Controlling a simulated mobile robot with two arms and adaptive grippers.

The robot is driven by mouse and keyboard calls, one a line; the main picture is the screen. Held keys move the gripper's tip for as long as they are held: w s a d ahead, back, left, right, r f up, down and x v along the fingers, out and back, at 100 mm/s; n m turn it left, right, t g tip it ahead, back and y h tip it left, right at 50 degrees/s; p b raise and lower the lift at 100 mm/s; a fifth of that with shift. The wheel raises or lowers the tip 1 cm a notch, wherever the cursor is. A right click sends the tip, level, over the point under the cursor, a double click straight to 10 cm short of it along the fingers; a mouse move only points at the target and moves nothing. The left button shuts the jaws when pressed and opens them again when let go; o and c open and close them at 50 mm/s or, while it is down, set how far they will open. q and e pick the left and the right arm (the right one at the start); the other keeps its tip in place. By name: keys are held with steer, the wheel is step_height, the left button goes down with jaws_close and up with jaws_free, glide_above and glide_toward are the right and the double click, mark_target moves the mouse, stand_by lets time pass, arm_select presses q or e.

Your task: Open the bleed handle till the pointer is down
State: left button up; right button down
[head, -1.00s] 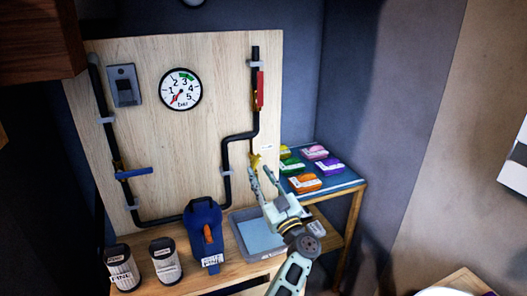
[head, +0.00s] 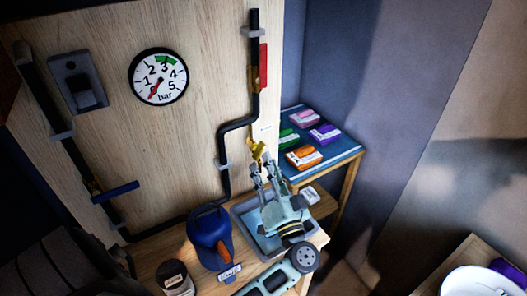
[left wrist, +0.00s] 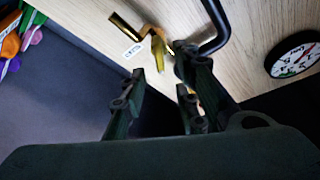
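In the left wrist view the bleed handle (left wrist: 158,50) shows just beyond the fingertips. My left gripper (head: 265,168) is open and empty just below the handle; its fingers (left wrist: 160,82) are apart in the wrist view. I cannot tell whether a fingertip touches the handle. The gauge (head: 158,78) has a red pointer aimed to the lower left, below the 1. My right gripper is not in view.
A red lever (head: 263,67) lies along the right pipe; a blue lever (head: 115,191) crosses the left one. A grey tray (head: 244,216) is under my gripper, beside a blue jug (head: 207,238). A side table (head: 338,162) holds several coloured packs.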

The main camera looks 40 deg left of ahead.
mark_target(262, 153)
arm_select(q)
steer(key=x, duration=0.3)
steer(key=shift+w+a+p, duration=0.2)
steer(key=shift+a+p, duration=0.1)
steer(key=shift+a, duration=0.1)
steer(key=shift+w+a+r, duration=0.1)
steer(key=shift+a, duration=0.05)
steer(key=c, duration=0.7)
jaws_close()
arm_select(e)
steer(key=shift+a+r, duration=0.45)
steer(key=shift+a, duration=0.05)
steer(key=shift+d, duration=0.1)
